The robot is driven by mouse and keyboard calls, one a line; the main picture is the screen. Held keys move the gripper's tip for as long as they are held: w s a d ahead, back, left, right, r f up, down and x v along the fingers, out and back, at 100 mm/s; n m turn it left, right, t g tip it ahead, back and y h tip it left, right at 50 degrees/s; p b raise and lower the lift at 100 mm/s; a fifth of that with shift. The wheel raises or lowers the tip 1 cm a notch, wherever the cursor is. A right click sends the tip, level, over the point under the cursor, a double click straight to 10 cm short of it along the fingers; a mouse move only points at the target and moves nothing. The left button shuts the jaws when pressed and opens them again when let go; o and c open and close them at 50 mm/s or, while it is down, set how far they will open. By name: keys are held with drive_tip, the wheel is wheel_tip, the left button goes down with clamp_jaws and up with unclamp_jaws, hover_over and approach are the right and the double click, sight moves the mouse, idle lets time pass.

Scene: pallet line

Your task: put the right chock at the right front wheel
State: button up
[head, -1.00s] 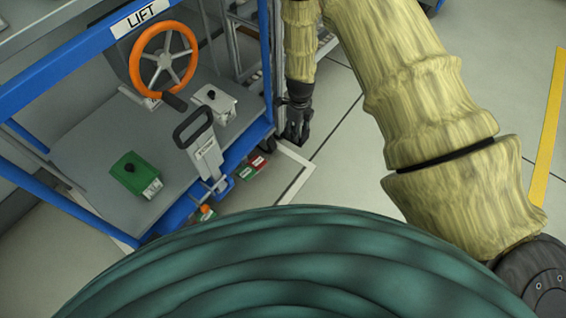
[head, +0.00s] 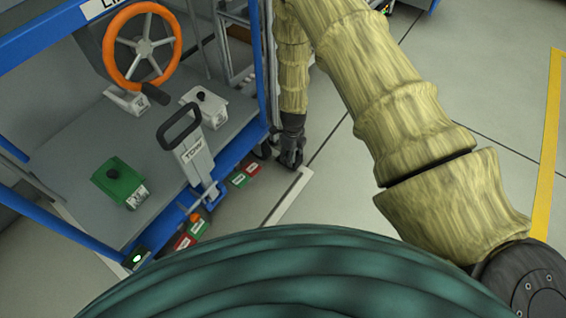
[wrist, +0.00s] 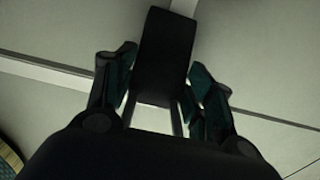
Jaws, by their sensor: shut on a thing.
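My gripper (head: 290,160) is low over the floor by the near right corner of the blue cart (head: 256,60). In the wrist view my gripper (wrist: 160,78) is shut on a dark block, which I take to be the right chock (wrist: 163,45); it stands out beyond the fingers. In the head view the chock cannot be made out against the dark fingers. A dark wheel (head: 263,150) shows partly under the cart's corner, just left of my gripper. I cannot tell whether the chock touches the wheel or the floor.
A tow handle (head: 196,158) stands out from the cart's near side. The floor right of my gripper is clear.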

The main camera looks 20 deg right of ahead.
drive_tip(key=a+b, duration=0.2)
drive_tip(key=s+a+b, duration=0.1)
drive_tip(key=a, duration=0.1)
drive_tip(key=shift+f, duration=0.3)
drive_tip(key=shift+d+f+b, duration=0.1)
drive_tip(key=shift+f+b, duration=0.2)
drive_tip(key=o, duration=1.2)
wheel_tip(320, 180, up, 12)
drive_tip(key=p, duration=0.7)
